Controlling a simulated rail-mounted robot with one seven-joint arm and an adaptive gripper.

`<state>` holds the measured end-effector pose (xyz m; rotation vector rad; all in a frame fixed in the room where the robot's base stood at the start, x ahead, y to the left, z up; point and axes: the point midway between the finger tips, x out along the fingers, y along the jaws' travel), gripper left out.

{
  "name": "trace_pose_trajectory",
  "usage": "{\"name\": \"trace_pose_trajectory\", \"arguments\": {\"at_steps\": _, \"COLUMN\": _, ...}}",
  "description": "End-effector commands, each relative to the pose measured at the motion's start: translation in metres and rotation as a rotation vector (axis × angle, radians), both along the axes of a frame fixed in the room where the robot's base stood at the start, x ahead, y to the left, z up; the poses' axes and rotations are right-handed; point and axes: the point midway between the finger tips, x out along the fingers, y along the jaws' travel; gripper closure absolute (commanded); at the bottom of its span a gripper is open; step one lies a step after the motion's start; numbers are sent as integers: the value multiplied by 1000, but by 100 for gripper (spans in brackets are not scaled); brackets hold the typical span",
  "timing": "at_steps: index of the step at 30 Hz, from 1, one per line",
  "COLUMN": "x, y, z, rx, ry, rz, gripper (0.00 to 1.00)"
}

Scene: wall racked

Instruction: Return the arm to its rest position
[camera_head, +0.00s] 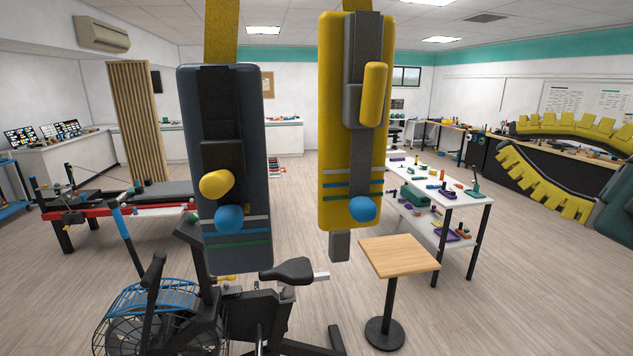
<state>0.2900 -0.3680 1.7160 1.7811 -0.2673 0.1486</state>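Two long upright shapes, one dark grey (223,170) and one yellow (340,120), fill the near middle; what they belong to is unclear. Below are an exercise bike (286,270) and a small wooden-topped table (399,256). A white table (445,200) with small objects stands right. Open floor lies at far right.

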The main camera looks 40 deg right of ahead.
Motion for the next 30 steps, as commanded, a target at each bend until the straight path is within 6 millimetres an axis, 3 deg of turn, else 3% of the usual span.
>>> {"name": "trace_pose_trajectory", "arguments": {"at_steps": 5, "x": 66, "y": 32, "z": -33, "rx": 245, "ry": -53, "rz": 87, "gripper": 100}}
{"name": "trace_pose_trajectory", "arguments": {"at_steps": 7, "x": 94, "y": 56, "z": -49, "rx": 370, "ry": -76, "rz": 130, "gripper": 100}}
{"name": "trace_pose_trajectory", "arguments": {"at_steps": 9, "x": 123, "y": 89, "z": -69, "rx": 518, "ry": -97, "rz": 181, "gripper": 100}}
{"name": "trace_pose_trajectory", "arguments": {"at_steps": 12, "x": 151, "y": 141, "z": -95, "rx": 720, "ry": -124, "rz": 250, "gripper": 100}}
{"name": "trace_pose_trajectory", "arguments": {"at_steps": 18, "x": 163, "y": 224, "z": -127, "rx": 999, "ry": -155, "rz": 354, "gripper": 100}}
{"name": "trace_pose_trajectory", "arguments": {"at_steps": 26, "x": 146, "y": 302, "z": -152, "rx": 1246, "ry": -169, "rz": 464, "gripper": 100}}
{"name": "trace_pose_trajectory", "arguments": {"at_steps": 27, "x": 142, "y": 309, "z": -146, "rx": 1272, "ry": -174, "rz": 477, "gripper": 100}}
{"name": "trace_pose_trajectory", "arguments": {"at_steps": 30, "x": 143, "y": 303, "z": -111, "rx": 1268, "ry": -181, "rz": 469, "gripper": 100}}
